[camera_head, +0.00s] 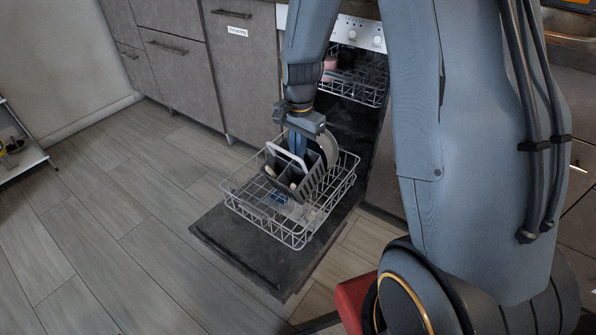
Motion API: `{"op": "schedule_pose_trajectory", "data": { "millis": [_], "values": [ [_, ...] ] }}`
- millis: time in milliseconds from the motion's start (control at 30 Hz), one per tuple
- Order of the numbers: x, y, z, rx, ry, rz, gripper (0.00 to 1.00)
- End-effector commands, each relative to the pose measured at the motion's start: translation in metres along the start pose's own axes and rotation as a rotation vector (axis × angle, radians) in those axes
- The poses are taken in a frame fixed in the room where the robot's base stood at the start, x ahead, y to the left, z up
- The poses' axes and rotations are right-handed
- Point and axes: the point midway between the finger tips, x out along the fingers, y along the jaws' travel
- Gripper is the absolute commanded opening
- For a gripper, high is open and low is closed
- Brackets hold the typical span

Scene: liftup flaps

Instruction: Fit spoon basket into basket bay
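The dark grey spoon basket (312,178) with a pale handle (285,156) is at the lower dishwasher rack (331,203), tilted in the picture. Spoon-like ends show inside it. My gripper (299,146) points down at the basket, right at its top and handle. The fingertips are mostly hidden behind the handle and basket wall, so I cannot tell whether they are closed on it. I cannot tell whether the basket touches the rack.
The dishwasher door (240,250) lies open under the pulled-out lower rack. A pale plate (329,146) stands in the rack behind the basket. An upper rack (362,85) is at the back. Grey cabinets (180,75) stand left.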

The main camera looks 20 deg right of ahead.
Motion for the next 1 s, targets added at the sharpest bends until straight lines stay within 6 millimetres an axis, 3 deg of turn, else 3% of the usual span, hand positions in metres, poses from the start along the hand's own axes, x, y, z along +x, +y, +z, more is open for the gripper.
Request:
{"op": "schedule_pose_trajectory", "data": {
  "millis": [33, 100, 400, 633, 1000],
  "values": [
    [-0.02, -0.001, 0.0, 0.0, 0.003, -0.005, 0.0],
    [-0.039, -0.002, 0.0, 0.0, 0.003, -0.004, 0.0],
    [-0.09, -0.003, 0.0, 0.0, 0.001, -0.002, 0.0],
    [-0.102, -0.003, 0.0, 0.0, 0.0, 0.0, 0.0],
    [-0.099, -0.003, 0.0, 0.0, 0.0, 0.0, 0.0]
  ]
}}
